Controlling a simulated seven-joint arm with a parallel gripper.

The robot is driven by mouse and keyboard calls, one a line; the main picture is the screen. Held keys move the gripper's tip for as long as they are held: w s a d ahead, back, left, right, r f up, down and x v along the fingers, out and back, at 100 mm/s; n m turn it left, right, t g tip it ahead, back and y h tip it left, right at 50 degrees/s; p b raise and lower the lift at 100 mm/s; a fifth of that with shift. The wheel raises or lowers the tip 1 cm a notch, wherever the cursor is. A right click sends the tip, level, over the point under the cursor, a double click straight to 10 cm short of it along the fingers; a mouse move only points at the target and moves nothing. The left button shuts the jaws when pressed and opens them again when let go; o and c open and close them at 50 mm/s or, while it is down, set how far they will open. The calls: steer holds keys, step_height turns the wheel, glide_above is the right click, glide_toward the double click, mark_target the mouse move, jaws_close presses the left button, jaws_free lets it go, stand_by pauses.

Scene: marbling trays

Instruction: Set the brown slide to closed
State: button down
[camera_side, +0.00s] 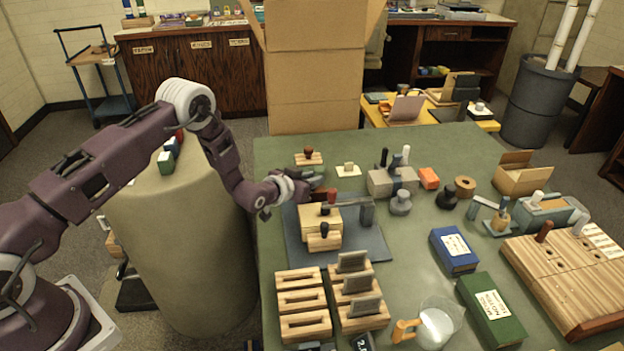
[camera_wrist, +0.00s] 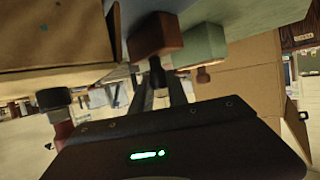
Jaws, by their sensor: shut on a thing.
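The brown slide appears as a small red-brown block (camera_wrist: 155,36) with a dark knob in the wrist view. In the side view a red-brown piece (camera_side: 332,194) shows at the back of the wooden fixture (camera_side: 311,217), partly behind my gripper. My gripper (camera_wrist: 160,84) reaches in from the left, and its two fingers are shut on the slide's dark knob. It also shows at the fixture's back left in the side view (camera_side: 316,187). The fixture has dark knobs and stands on a blue-grey board (camera_side: 357,254). The slide's exact position along its travel cannot be told.
A stamp (camera_side: 309,157) and a small pale block (camera_side: 348,170) lie behind. Slotted wooden blocks (camera_side: 303,326) stand in front. A blue box (camera_side: 453,250) and a green box (camera_side: 490,310) are to the right.

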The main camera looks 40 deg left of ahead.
steer(key=shift+s+d, duration=1.65)
steer(key=c, duration=1.3)
jaws_free()
